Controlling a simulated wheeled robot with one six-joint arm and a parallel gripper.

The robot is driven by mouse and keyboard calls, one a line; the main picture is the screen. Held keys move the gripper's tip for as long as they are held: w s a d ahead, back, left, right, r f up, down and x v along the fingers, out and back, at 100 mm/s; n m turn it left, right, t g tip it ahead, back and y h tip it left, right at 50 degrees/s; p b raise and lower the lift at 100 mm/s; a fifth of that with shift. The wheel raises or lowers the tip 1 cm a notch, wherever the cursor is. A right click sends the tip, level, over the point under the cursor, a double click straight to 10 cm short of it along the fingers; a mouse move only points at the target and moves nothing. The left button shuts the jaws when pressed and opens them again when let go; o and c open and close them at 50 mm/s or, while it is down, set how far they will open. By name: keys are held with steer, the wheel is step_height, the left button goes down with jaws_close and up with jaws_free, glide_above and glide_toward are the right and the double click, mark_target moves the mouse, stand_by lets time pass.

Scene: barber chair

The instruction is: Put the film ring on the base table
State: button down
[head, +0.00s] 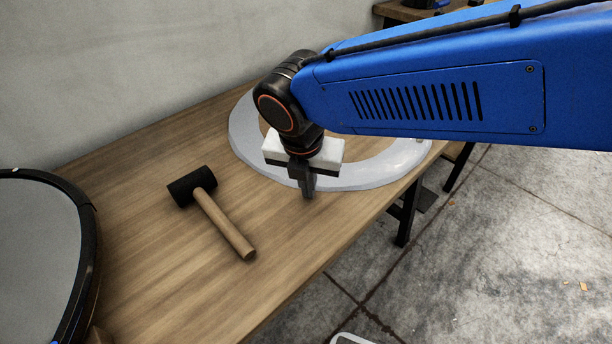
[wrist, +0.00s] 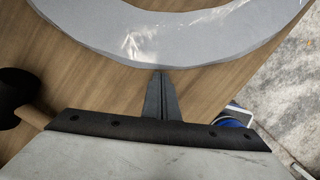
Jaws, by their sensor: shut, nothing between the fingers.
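The film ring is a flat, wide, pale grey ring (head: 385,172) lying on the wooden table toward its far end. Its near part shows in the wrist view (wrist: 150,42), with glossy streaks. My gripper (head: 308,194) points down at the ring's near edge, and its fingers are shut with nothing between them. In the wrist view the fingertips (wrist: 162,76) appear at the ring's outer edge; I cannot tell if they touch it. My arm hides part of the ring's far side. A round grey top with a black rim (head: 38,262) is cut off at the left; I cannot tell whether it is the base table.
A mallet (head: 222,222) with a black head and wooden handle lies on the wooden table (head: 150,270), left of my gripper. A pale wall (head: 130,70) runs behind the table. Concrete floor (head: 480,260) is open at the right.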

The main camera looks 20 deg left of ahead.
steer(key=shift+w+a+r, duration=0.1)
steer(key=shift+w+a, duration=0.05)
steer(key=shift+w, duration=0.7)
steer(key=shift+w+a, duration=0.1)
steer(key=shift+w, duration=0.75)
steer(key=w, duration=0.5)
steer(key=shift+w+a, duration=0.15)
steer(key=shift+a, duration=0.2)
